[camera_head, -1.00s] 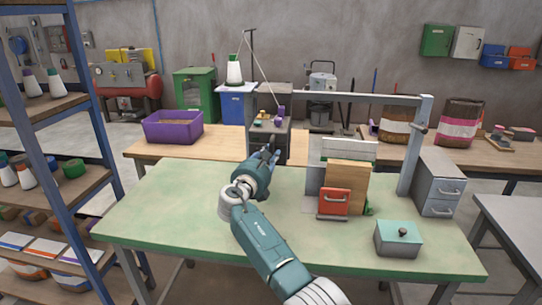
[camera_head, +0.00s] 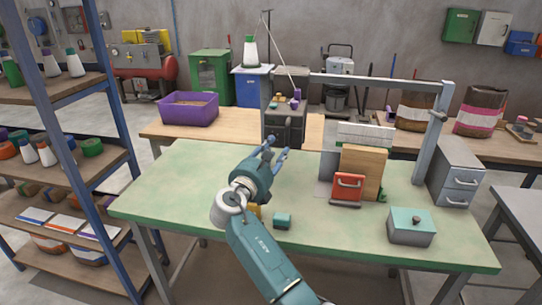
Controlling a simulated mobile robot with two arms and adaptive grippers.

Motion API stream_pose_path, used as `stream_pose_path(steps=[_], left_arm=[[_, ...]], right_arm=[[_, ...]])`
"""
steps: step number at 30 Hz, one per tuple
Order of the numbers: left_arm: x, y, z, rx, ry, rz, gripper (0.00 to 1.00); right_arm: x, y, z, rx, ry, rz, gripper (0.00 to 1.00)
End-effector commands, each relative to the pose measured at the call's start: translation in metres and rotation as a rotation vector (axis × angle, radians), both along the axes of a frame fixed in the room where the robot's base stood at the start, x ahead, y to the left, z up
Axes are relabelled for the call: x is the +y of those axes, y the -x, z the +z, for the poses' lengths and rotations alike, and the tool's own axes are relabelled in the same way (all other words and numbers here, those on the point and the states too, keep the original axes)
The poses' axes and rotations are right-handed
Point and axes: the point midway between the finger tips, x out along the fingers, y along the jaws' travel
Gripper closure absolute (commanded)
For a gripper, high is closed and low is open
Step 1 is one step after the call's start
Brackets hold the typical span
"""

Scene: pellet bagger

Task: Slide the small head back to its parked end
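A dark grey box-shaped machine head (camera_head: 283,128), which looks like the small head, stands at the left end of a grey overhead beam (camera_head: 375,82). My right gripper (camera_head: 277,148) is just in front of the head's lower face, over the far edge of the green table (camera_head: 170,190). Its fingers are apart with nothing visible between them. I cannot tell whether they touch the head. My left gripper is not in view.
A teal block (camera_head: 282,220) and a yellow piece (camera_head: 255,211) lie beside my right forearm. A wooden board (camera_head: 365,168), a red-fronted box (camera_head: 347,189) and a teal-lidded box (camera_head: 411,224) stand on the right. A purple bin (camera_head: 188,109) sits behind. The table's left part is clear.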

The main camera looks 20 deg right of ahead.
Motion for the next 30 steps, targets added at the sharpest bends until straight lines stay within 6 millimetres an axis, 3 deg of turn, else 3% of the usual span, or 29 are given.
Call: stream_pose_path(steps=[7,23,26,30], left_arm=[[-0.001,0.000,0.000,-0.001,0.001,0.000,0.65],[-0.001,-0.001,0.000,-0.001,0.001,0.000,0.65],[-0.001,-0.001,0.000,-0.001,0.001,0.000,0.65],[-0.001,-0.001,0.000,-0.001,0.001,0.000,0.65]], right_arm=[[0.018,0.019,-0.001,0.001,-0.001,0.000,0.65],[0.018,0.022,-0.005,-0.002,-0.017,-0.001,0.65],[0.010,0.034,-0.030,-0.020,-0.118,-0.010,0.65],[-0.007,0.076,-0.103,-0.093,-0.444,-0.064,0.65]])
